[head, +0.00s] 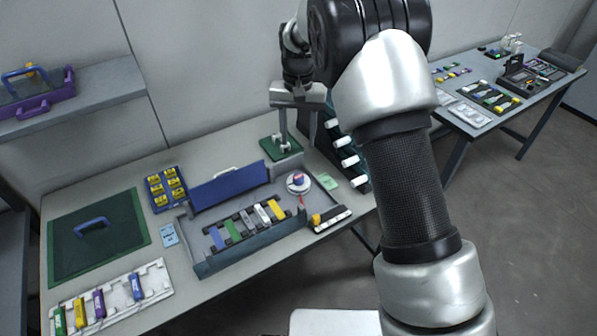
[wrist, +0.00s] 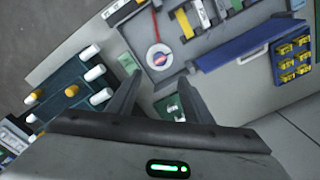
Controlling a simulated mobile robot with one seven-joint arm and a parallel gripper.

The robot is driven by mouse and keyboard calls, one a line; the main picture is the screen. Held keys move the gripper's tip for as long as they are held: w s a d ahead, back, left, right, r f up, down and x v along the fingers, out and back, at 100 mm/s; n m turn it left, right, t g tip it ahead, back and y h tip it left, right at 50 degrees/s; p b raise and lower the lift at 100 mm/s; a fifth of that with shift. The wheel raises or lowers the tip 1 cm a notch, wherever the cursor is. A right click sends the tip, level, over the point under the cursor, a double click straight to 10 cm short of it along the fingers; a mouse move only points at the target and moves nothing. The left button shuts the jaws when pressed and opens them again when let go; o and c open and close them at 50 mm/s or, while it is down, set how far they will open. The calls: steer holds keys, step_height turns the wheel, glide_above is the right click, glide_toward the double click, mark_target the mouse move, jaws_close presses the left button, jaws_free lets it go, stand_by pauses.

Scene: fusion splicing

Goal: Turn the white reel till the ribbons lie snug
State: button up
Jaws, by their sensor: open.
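The white reel (head: 298,185) sits in the right end of an open grey tray (head: 204,268). It is a round white disc with a blue and red hub, and it also shows in the wrist view (wrist: 159,56). A thin red strip (wrist: 155,27) runs from the reel towards a row of coloured strips (head: 246,224) in the tray. How snug the strips lie I cannot tell. My gripper (head: 298,143) is open and empty, behind the reel in the head view. In the wrist view its fingers (wrist: 159,85) point towards the reel, apart from it.
A raised blue lid (head: 229,187) stands along the tray's back. A small green stand (head: 280,148) with white pegs is close by my fingers. A dark rack (wrist: 68,98) of white and orange caps stands beside my gripper. A yellow-block holder (head: 167,189) is left.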

mark_target(299, 176)
step_height(299, 176, down, 14)
steer(key=shift+f, duration=0.1)
stand_by(0.4)
steer(key=c, duration=1)
steer(key=shift+n+b, duration=0.4)
steer(key=shift+b, duration=0.05)
steer(key=shift+c, duration=0.3)
steer(key=shift+n, duration=1.1)
